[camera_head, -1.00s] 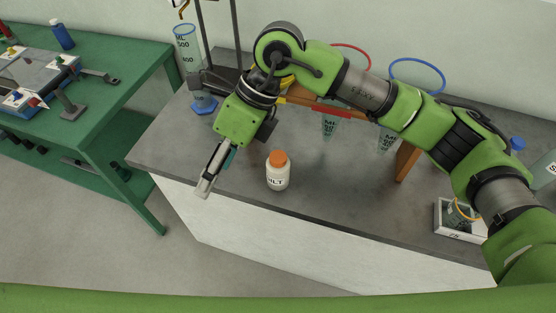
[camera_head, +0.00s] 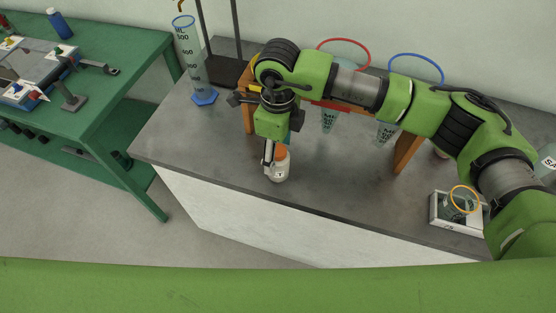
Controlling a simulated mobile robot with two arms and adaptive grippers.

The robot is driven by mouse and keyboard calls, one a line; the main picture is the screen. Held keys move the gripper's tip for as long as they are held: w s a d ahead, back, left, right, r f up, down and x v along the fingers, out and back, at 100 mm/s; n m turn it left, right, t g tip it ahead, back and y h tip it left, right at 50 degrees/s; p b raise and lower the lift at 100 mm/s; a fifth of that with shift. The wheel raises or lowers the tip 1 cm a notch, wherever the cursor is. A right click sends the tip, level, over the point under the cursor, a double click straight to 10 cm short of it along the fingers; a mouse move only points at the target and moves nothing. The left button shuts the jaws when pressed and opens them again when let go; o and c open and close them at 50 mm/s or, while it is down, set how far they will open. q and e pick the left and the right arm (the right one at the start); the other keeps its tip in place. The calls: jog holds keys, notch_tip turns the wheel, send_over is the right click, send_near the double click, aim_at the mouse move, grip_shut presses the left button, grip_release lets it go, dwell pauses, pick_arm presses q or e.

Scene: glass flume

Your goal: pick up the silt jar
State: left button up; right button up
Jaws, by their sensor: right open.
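The silt jar (camera_head: 281,170) is a small white jar with an orange lid and dark lettering. It stands upright on the grey bench top (camera_head: 200,135) near its front edge. My right gripper (camera_head: 268,170) is open and points down at the jar's left side, with a finger covering part of the jar and its label. I cannot tell whether the finger touches the jar. The far finger is mostly hidden. My left gripper is not in view.
Behind the jar is an orange-brown rack (camera_head: 406,152) holding cones with a red ring (camera_head: 343,42) and a blue ring (camera_head: 417,57). A measuring cylinder (camera_head: 190,62) stands at the back left. A white tray (camera_head: 455,222) sits at the right. A green table (camera_head: 125,75) is at left.

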notch_tip(320, 180, down, 4)
jog(key=shift+f+p, duration=0.1)
jog(key=shift+p, duration=1)
jog(key=shift+f, duration=0.3)
jog(key=c, duration=1.3)
jog(key=shift+r, duration=0.1)
